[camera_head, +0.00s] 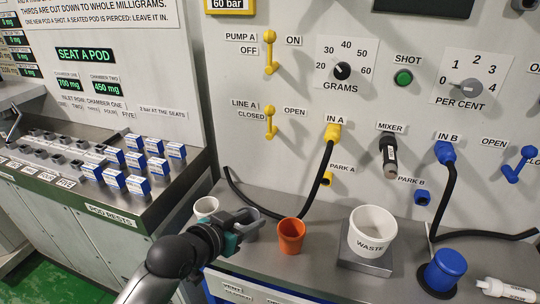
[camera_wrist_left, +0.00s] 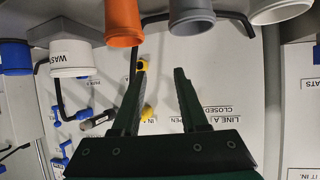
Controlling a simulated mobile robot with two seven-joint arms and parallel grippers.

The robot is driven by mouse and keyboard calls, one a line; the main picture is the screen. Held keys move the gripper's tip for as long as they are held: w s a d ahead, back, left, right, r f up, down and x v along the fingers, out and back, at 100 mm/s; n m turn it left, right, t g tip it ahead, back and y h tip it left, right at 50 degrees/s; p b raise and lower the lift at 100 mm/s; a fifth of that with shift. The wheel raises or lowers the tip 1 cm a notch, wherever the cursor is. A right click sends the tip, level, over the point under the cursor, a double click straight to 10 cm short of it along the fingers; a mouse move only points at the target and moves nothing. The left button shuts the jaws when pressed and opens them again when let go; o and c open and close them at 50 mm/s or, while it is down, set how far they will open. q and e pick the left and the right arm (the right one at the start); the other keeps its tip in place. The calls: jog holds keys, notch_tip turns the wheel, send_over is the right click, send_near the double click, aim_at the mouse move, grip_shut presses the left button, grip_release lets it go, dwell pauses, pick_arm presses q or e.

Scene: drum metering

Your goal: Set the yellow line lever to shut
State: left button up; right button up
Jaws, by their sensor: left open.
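The yellow line lever (camera_head: 270,122) is on the wall panel between the labels CLOSED on its left and OPEN on its right, under LINE A. Its handle hangs about straight down; I cannot tell its exact setting. My left gripper (camera_head: 242,222) is below the lever and apart from it, beside the grey cup (camera_head: 250,230) above the counter. In the left wrist view the gripper (camera_wrist_left: 160,72) is open and empty, its fingers towards the panel. The LINE A label (camera_wrist_left: 222,118) shows right of the fingers; the lever is not clearly visible there. My right gripper is not in view.
A white cup (camera_head: 205,207), an orange cup (camera_head: 291,236) and the waste tub (camera_head: 371,232) stand on the counter. A black hose (camera_head: 318,185) hangs from the yellow IN A plug (camera_head: 333,133). The similar yellow pump lever (camera_head: 270,52) is above. Panel space around the line lever is clear.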

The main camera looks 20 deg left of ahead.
aim_at(269, 118)
pick_arm(q)
jog(key=w+a+r+t, duration=0.3)
jog(key=w+r, duration=0.2)
jog(key=r, duration=0.1)
jog(key=w+a+r+t, duration=0.2)
jog(key=w+a+r, duration=0.15)
jog(key=r, duration=0.35)
jog(key=shift+n+h, duration=0.4)
jog(key=b+x, duration=0.1)
jog(key=x, duration=0.4)
jog(key=b+x, duration=0.1)
jog(key=x, duration=0.4)
jog(key=d+b+x, duration=0.1)
jog(key=x, duration=0.4)
jog(key=shift+w+r, duration=0.1)
jog(key=shift+w, duration=0.15)
grip_shut()
jog(key=shift+r, duration=0.15)
